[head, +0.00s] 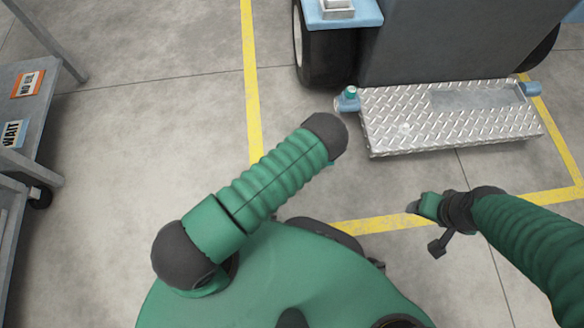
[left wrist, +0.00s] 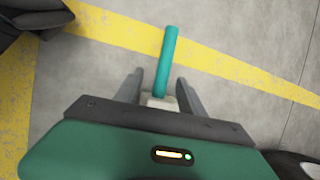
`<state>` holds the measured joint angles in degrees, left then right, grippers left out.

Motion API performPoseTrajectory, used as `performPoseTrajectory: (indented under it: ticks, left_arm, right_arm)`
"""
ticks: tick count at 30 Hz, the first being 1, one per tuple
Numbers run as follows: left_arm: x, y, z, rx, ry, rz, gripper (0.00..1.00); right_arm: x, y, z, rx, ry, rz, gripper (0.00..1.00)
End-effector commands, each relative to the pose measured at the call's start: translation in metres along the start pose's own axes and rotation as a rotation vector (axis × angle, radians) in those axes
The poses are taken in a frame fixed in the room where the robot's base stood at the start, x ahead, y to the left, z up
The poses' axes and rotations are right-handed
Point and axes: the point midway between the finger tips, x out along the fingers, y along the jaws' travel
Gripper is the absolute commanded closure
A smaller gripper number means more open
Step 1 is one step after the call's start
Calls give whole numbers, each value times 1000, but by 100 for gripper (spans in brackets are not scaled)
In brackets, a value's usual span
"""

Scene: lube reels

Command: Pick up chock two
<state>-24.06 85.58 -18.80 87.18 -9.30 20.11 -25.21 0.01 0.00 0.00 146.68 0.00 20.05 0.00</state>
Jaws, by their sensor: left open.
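A teal rod (left wrist: 167,60) rises from a small pale block (left wrist: 157,103) in the left wrist view; I take this for chock two, though no label shows. My left gripper (left wrist: 159,80) is open, with one finger on each side of the rod and block. I cannot tell whether the fingers touch them. In the head view my left forearm and gripper are hidden behind my own upper arm and body, and this chock is not visible. My right gripper (head: 425,228) hangs at the right over the floor, away from the cart; its jaw opening is unclear.
A grey cart (head: 440,45) with a black wheel (head: 330,57) stands ahead. Its diamond-plate step (head: 410,125) has a blue bracket with a teal knob (head: 350,91) at its left end. A grey shelf rack (head: 40,110) stands at left. Yellow lines (head: 251,80) mark otherwise clear floor.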

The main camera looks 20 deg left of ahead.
Motion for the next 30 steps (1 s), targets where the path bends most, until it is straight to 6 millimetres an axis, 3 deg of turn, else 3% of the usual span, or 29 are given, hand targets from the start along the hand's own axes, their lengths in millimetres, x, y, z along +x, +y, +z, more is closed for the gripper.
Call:
performPoseTrajectory:
  ticks: [1, 5, 12, 19, 30]
  left_arm:
    - [12, 1, -3, 0, 1, -1, 53]
    - [24, -1, -2, -2, 1, 0, 53]
    - [65, -5, -3, -2, 0, 1, 53]
    - [63, -6, -1, -1, 2, 0, 53]
    - [63, -6, -1, -1, 1, 0, 100]
  right_arm:
    - [11, 0, 3, 0, 0, 0, 36]
    - [20, 0, 4, 0, 0, 0, 36]
    - [53, 0, 13, 0, 0, 0, 36]
    - [50, 0, 12, 0, 0, 0, 36]
    - [50, 0, 12, 0, 0, 0, 36]
